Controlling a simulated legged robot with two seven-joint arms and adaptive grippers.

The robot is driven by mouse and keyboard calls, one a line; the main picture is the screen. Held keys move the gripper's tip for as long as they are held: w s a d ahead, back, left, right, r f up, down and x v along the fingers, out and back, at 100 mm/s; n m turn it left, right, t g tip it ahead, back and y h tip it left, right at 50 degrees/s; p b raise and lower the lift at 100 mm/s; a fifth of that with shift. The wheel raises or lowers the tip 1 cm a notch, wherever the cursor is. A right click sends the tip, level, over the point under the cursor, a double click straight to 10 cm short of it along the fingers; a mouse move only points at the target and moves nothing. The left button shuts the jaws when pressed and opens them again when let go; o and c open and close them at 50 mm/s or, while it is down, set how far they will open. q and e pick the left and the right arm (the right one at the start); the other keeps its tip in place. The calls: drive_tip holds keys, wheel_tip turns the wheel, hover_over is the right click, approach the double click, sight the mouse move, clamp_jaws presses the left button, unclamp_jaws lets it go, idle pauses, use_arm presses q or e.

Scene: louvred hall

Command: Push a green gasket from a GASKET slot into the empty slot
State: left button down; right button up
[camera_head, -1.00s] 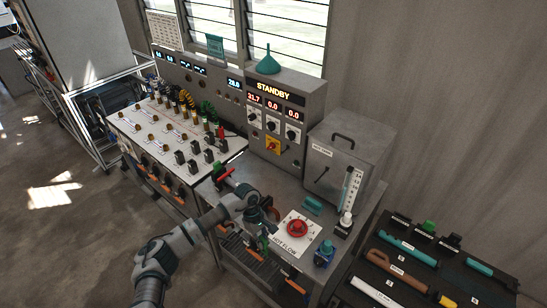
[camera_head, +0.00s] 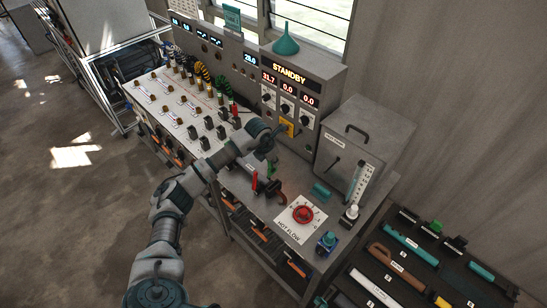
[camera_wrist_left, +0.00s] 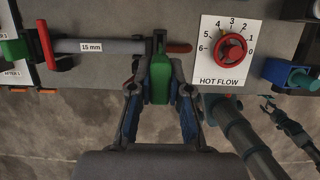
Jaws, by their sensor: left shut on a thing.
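My left gripper (camera_head: 266,160) is over the bench, left of the red dial. It is shut on a green piece, seemingly the green gasket (camera_wrist_left: 160,78), which stands between its fingers in the left wrist view. The piece is just in front of a dark fitting (camera_wrist_left: 160,40) at the right end of a grey pipe marked "15 mm" (camera_wrist_left: 118,46). I cannot tell if it touches the fitting. A red lever (camera_wrist_left: 45,45) and a green block (camera_wrist_left: 14,48) are at the pipe's left. A dark jointed part, perhaps my right gripper (camera_wrist_left: 269,104), shows small at the right.
The HOT FLOW dial (camera_head: 303,213) and a blue fitting (camera_head: 326,242) are to the right. A grey box (camera_head: 350,150) stands behind. A dark tray (camera_head: 380,256) at lower right holds several parts, including a green piece (camera_head: 437,226); its labels are too small to read.

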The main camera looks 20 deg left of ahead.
sight(273, 171)
use_arm(q)
wheel_tip(273, 171, down, 6)
drive_tip(key=b, duration=0.3)
drive_tip(key=shift+w, duration=0.1)
drive_tip(key=shift+r, duration=0.3)
drive_tip(key=shift+d+f, duration=0.15)
drive_tip(key=shift+f, duration=0.15)
drive_tip(key=shift+f+b, duration=0.25)
drive_tip(key=shift+b, duration=0.15)
drive_tip(key=shift+f, duration=0.1)
